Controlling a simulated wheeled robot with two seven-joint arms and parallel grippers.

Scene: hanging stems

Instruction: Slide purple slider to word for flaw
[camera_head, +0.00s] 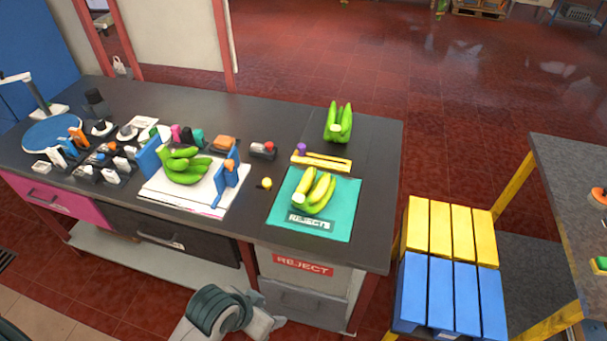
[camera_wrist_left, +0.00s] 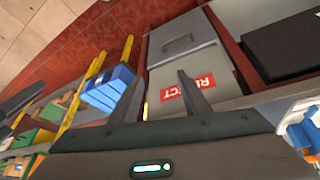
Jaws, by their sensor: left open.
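The purple slider (camera_head: 301,148) is a small knob at the left end of a yellow slotted bar (camera_head: 335,164) on the dark bench, in the head view. No words on the bar are legible. It lies between a green banana bunch (camera_head: 339,122) and a teal mat (camera_head: 346,200). My left gripper (camera_wrist_left: 160,77) is open and empty in the wrist view, its two dark fingers apart in front of the cabinet with the red REJECT label (camera_wrist_left: 188,94). A grey-green part of my arm shows at the bottom of the head view, away from the slider. My right gripper is not seen.
Yellow-green bananas (camera_head: 315,188) and a REJECTS sign (camera_head: 310,222) are on the mat. A green bunch (camera_head: 184,168) sits between blue uprights on a white board (camera_head: 161,193). Several small items crowd the bench's left. Blue and yellow boxes (camera_head: 452,297) stand at right.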

